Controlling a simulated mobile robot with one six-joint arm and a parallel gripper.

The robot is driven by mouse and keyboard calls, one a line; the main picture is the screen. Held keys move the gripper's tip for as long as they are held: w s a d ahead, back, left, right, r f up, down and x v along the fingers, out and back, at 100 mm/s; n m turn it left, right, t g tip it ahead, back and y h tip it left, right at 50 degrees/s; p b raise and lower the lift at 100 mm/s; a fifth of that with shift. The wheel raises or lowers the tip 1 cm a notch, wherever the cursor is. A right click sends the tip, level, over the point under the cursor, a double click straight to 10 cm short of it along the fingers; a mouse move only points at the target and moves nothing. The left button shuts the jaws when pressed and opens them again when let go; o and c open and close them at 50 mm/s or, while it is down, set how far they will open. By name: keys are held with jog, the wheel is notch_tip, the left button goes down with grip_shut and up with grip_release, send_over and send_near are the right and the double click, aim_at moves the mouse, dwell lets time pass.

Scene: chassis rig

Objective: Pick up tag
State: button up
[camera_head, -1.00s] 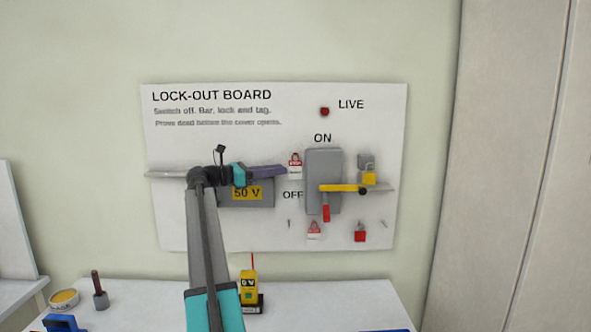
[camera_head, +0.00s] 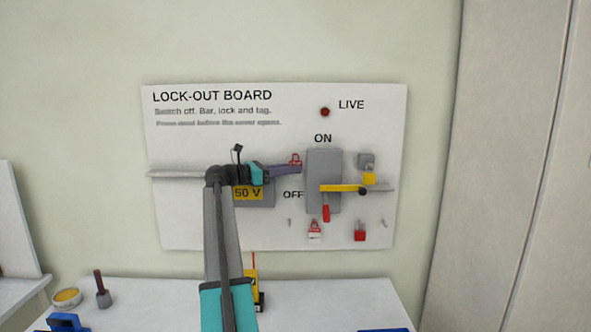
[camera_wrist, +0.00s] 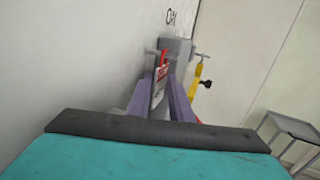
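A small red and white tag (camera_head: 295,159) hangs on the board left of the grey switch box, with its lower part hidden by my gripper. My gripper (camera_head: 297,169) has purple fingers reaching to it from the left. In the wrist view the tag (camera_wrist: 158,86) stands between the two fingers of my gripper (camera_wrist: 168,92), with a gap still showing between them. Whether either finger touches the tag is unclear. A second red and white tag (camera_head: 314,229) hangs lower on the board, below the switch box.
A yellow tester (camera_head: 253,285) stands on the bench (camera_head: 330,295), partly behind my arm.

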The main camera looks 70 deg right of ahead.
dwell(0.3)
grip_shut()
jog(key=shift+r+p, duration=0.25)
jog(key=shift+p, duration=0.1)
